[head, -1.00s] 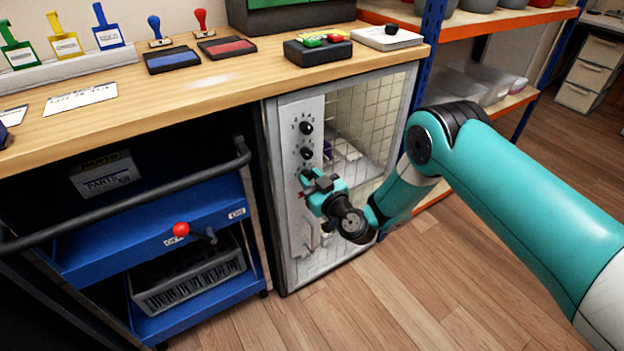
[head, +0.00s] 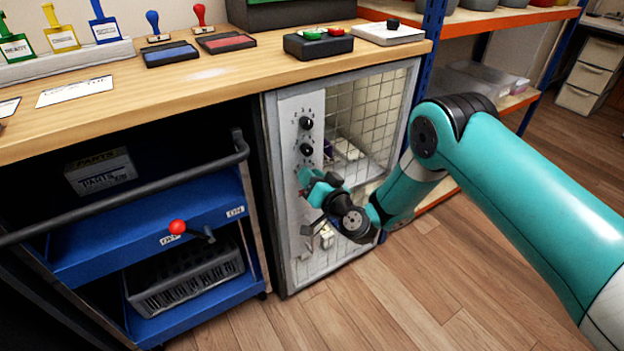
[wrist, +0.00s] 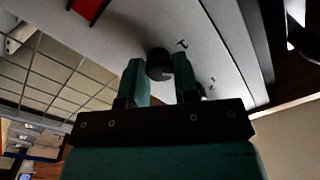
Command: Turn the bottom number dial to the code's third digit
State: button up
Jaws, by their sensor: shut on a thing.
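The cabinet door's pale panel (head: 291,200) carries a column of black number dials. The top dial (head: 306,123) and middle dial (head: 306,149) show clearly in the head view. My gripper (head: 304,178) is at the panel just below them and hides the bottom dial there. In the wrist view, my gripper (wrist: 159,72) has its teal fingers on either side of the black bottom dial (wrist: 159,62), shut on it. A small dark mark shows on the panel beside this dial; I cannot read the dial's setting.
A mesh-fronted cabinet door (head: 375,110) surrounds the panel. A blue cart (head: 150,225) with a red-knobbed lever (head: 177,227) stands at left. The wooden counter (head: 215,85) above holds stamps and pads. The floor (head: 440,270) in front is clear.

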jog(key=shift+w+d+m+h+p, duration=0.15)
jog(key=shift+m+p, duration=0.8)
jog(key=shift+m, duration=5.15)
jog(key=shift+s+a+m+h+p, duration=0.2)
jog(key=shift+m+p, duration=0.7)
jog(key=shift+m, duration=5.2)
jog(key=o, duration=0.8)
jog(key=shift+d, duration=0.2)
jog(key=shift+o, duration=0.7)
jog(key=shift+a, duration=0.15)
